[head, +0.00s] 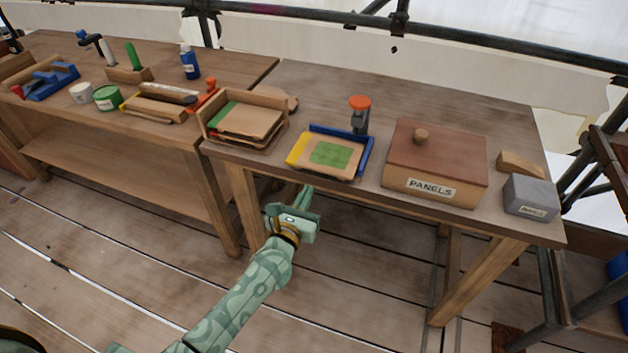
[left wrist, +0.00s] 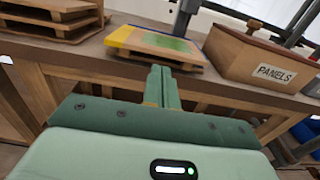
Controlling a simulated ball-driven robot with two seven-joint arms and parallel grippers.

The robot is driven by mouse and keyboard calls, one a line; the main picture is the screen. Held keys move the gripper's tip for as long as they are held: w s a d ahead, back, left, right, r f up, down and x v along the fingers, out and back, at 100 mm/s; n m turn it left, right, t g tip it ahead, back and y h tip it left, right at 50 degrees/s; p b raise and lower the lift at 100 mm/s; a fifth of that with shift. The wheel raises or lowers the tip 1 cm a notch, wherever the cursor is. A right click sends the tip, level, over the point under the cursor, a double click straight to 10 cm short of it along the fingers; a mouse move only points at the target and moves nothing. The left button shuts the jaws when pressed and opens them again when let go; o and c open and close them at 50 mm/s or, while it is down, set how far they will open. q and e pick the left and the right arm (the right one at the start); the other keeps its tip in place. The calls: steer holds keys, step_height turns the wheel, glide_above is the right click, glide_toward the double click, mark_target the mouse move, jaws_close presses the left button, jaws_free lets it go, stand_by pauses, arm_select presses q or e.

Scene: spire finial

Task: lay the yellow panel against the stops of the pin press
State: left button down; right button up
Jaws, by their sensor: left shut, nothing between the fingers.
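The pin press has an orange knob (head: 360,102) on a dark post and blue stops (head: 341,134) along the back and right of its bed. On the bed lies a flat tan piece with a yellow left part (head: 299,149) and a green patch (head: 332,153); I cannot tell whether this is one panel or layers. The yellow part also shows in the left wrist view (left wrist: 119,36). My left gripper (head: 307,190) is shut and empty, in front of the bench edge, just below and apart from the press. My right gripper is out of view.
A wooden tray (head: 206,124) with tan and green sheets stands left of the press. A lidded box labelled PANELS (head: 437,168) stands right of it, then a grey box (head: 531,197). The left bench holds tools, cups and a blue bottle (head: 189,62).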

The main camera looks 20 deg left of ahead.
mark_target(320, 166)
arm_select(q)
steer(key=w+b, duration=0.1)
steer(key=w, duration=0.4)
steer(key=shift+w, duration=0.35)
steer(key=w, duration=0.1)
steer(key=w+b, duration=0.1)
steer(key=w, duration=0.1)
steer(key=w+b, duration=0.1)
steer(key=shift+w+d+f, duration=0.2)
steer(key=shift+f, duration=0.05)
steer(key=shift+w+r, duration=0.15)
steer(key=shift+r, duration=0.25)
